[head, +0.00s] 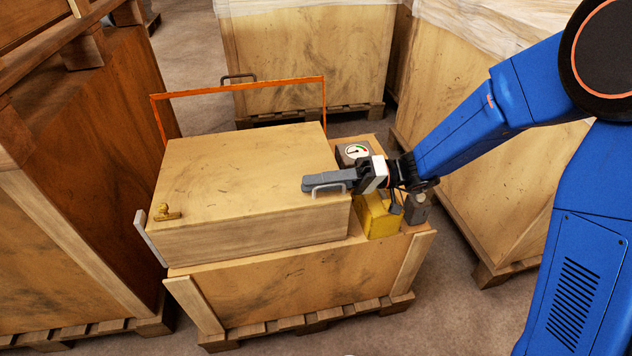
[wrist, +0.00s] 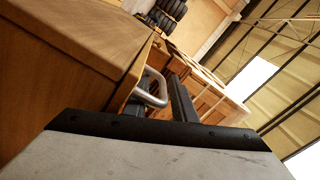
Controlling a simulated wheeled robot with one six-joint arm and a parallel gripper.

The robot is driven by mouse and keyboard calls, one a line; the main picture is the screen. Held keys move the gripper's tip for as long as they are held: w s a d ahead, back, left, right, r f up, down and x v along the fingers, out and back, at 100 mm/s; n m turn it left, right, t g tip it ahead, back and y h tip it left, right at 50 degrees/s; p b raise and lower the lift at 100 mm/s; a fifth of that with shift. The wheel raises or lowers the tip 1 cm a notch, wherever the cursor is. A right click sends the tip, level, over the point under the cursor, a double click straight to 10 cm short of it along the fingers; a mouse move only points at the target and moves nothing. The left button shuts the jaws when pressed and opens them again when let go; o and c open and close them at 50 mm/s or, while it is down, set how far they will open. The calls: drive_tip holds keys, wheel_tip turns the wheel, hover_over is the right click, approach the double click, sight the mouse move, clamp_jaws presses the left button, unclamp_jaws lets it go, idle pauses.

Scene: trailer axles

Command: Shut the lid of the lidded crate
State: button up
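The lidded crate (head: 250,240) is a pale wooden box in the middle of the head view. Its lid (head: 235,165) lies over the top and looks level; I cannot tell whether a gap is left under it. A metal bar handle (head: 330,188) is at its right front edge and also shows in the wrist view (wrist: 156,92). My gripper (head: 308,185) reaches in from the right, with its grey fingers over the lid's edge at the handle. In the wrist view the handle is close to the dark fingers; whether they grip it is unclear.
The crate rests on a larger wooden base (head: 300,290) holding a yellow block (head: 378,218) and a gauge (head: 356,151). A brass fitting (head: 166,212) is on the lid's left. An orange frame (head: 240,87) stands behind. Large crates (head: 300,60) close in left, back and right.

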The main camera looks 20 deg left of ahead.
drive_tip(key=shift+s+d+f, duration=0.25)
drive_tip(key=shift+s+f, duration=0.2)
drive_tip(key=shift+s, duration=0.15)
drive_tip(key=o, duration=0.6)
drive_tip(key=r, duration=0.7)
drive_tip(key=w+r, duration=0.1)
drive_tip(key=r, duration=0.2)
drive_tip(key=shift+a+r, duration=0.2)
drive_tip(key=shift+r, duration=0.2)
drive_tip(key=shift+o, duration=0.2)
drive_tip(key=shift+w, duration=0.1)
drive_tip(key=shift+c, duration=0.2)
drive_tip(key=shift+v, duration=1.1)
drive_tip(key=shift+c, duration=0.5)
drive_tip(key=shift+w+d, duration=0.15)
drive_tip(key=shift+d, duration=0.2)
drive_tip(key=c, duration=0.5)
drive_tip(key=v, duration=1.7)
drive_tip(key=shift+w, duration=0.1)
